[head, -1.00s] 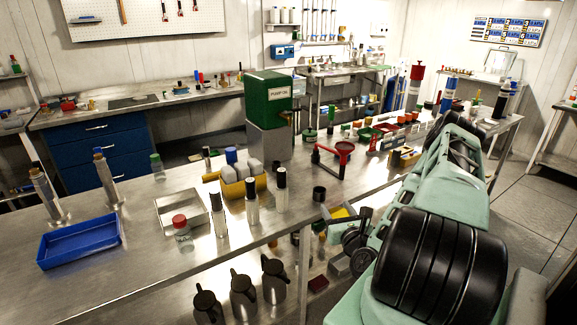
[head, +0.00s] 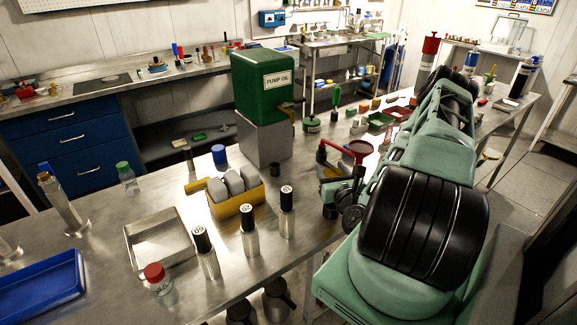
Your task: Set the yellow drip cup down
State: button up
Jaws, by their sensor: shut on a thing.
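The yellow drip cup (head: 336,189) shows in the head view at the table's front edge, just before the red funnel stand (head: 345,150). It is partly hidden behind my gripper. My gripper (head: 340,196), at the end of my green arm, is shut on the cup. The cup looks over the metal tabletop (head: 300,240); I cannot tell whether its base touches it.
The green pump oil box (head: 262,85) stands on a grey block behind and left. A yellow bin (head: 237,203) with grey bottles, several black-capped bottles (head: 287,212) and a metal tray (head: 160,243) stand to the left. Bare tabletop lies between the bottles and the gripper.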

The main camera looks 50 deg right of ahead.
jog(key=w+d+b, duration=0.2)
jog(key=w+b, duration=0.3)
jog(key=w, duration=0.4)
jog(key=w+d+b, duration=0.3)
jog(key=w+b, duration=0.1)
jog(key=w, duration=0.6)
jog(key=f, duration=0.6)
jog(key=shift+s+a+p, duration=0.1)
jog(key=shift+a+p, duration=0.2)
jog(key=shift+p, duration=0.05)
jog(key=shift+w+d+f, duration=0.1)
jog(key=shift+w+f, duration=0.1)
jog(key=shift+f, duration=0.3)
jog(key=o, duration=1)
jog(key=shift+f, duration=0.1)
jog(key=shift+o, duration=0.2)
